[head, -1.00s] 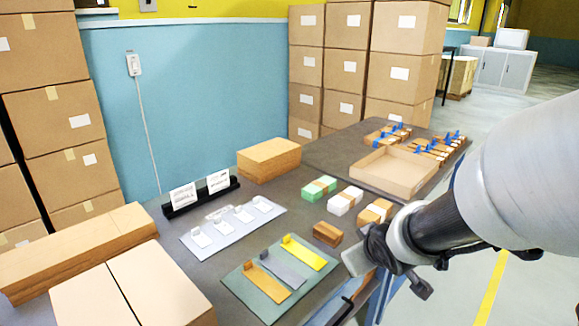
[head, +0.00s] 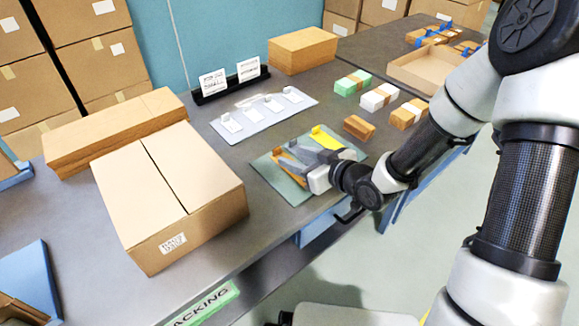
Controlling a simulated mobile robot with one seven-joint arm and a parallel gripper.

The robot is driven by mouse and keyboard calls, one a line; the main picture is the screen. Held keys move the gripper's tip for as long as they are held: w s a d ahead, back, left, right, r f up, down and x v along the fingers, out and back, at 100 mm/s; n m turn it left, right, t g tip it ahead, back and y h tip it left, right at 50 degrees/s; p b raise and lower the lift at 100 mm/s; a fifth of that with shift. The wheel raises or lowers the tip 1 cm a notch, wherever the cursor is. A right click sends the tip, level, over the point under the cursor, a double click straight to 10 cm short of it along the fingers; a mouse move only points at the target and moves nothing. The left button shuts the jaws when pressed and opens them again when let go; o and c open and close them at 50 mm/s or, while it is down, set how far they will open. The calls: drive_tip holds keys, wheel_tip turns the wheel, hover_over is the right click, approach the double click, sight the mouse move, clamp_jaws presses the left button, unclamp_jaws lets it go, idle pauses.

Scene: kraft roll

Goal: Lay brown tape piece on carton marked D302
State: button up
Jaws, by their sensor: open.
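A green mat (head: 265,168) lies near the table's front edge and bears the tape pieces. The brown tape piece is largely hidden behind my gripper; an orange-brown bit (head: 276,153) shows beside the fingers. The yellow tape piece (head: 324,138) lies on the mat's right side. The grey piece cannot be told apart from the gripper. My gripper (head: 283,158) is open, low over the mat, at the brown piece; contact cannot be made out. A large closed carton (head: 160,172) stands left of the mat, its top seam bare. Its front label (head: 173,243) is too small to read surely.
A pale tray (head: 262,115) with several clear pieces lies behind the mat. Two printed cards stand in a black holder (head: 230,82). Flat cardboard (head: 115,128) lies behind the carton. Green, white and brown bundles stand at right. Bare tabletop shows between carton and mat.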

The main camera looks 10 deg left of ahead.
sight(277, 154)
drive_tip(key=b+x, duration=0.2)
drive_tip(key=x, duration=0.7)
drive_tip(key=shift+w+a+r, duration=0.1)
drive_tip(key=shift+w+a, duration=0.15)
clamp_jaws()
